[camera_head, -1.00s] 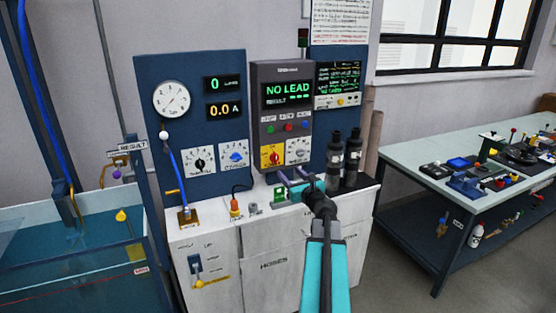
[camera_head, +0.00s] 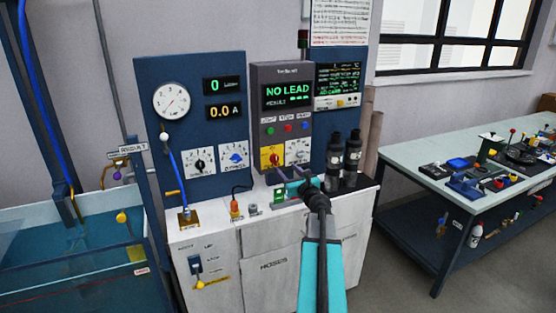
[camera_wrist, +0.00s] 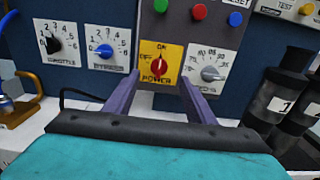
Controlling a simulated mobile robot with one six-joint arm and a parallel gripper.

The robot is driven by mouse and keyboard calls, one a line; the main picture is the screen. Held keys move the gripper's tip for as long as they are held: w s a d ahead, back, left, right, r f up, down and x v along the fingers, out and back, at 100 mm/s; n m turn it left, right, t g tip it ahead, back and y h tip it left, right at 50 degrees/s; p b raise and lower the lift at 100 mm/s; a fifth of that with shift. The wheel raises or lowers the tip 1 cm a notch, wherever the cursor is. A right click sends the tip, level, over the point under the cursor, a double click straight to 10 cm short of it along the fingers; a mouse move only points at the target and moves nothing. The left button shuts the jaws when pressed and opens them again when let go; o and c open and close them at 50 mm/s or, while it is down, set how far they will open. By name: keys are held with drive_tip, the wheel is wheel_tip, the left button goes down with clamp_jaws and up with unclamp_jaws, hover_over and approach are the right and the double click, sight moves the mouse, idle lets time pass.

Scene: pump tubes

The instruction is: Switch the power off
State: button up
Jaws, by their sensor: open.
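The power switch is a red rotary knob on a yellow plate. It is at the lower left of the grey control unit in the head view (camera_head: 274,157) and in the middle of the wrist view (camera_wrist: 159,67). Its plate reads OFF at left, ON at top and POWER below. The knob looks roughly upright, towards ON. My gripper (camera_head: 284,174) is open and empty in front of and slightly below the plate. In the wrist view its purple fingers (camera_wrist: 160,79) stand apart, to either side of the knob, with no visible contact.
A grey numbered dial (camera_wrist: 210,74) sits right of the power plate. Coloured buttons (camera_head: 288,128) are above. Two dark cylinders (camera_head: 344,160) stand close on the right. Two more dials (camera_head: 216,158) are on the left. The display (camera_head: 288,94) reads NO LEAD.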

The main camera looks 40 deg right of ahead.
sight(277, 158)
drive_tip(key=shift+p+x, duration=1.3)
drive_tip(key=shift+x, duration=3.9)
drive_tip(key=c, duration=0.9)
drive_tip(key=shift+d, duration=0.25)
drive_tip(key=shift+c, duration=0.6)
drive_tip(key=shift+a, duration=0.15)
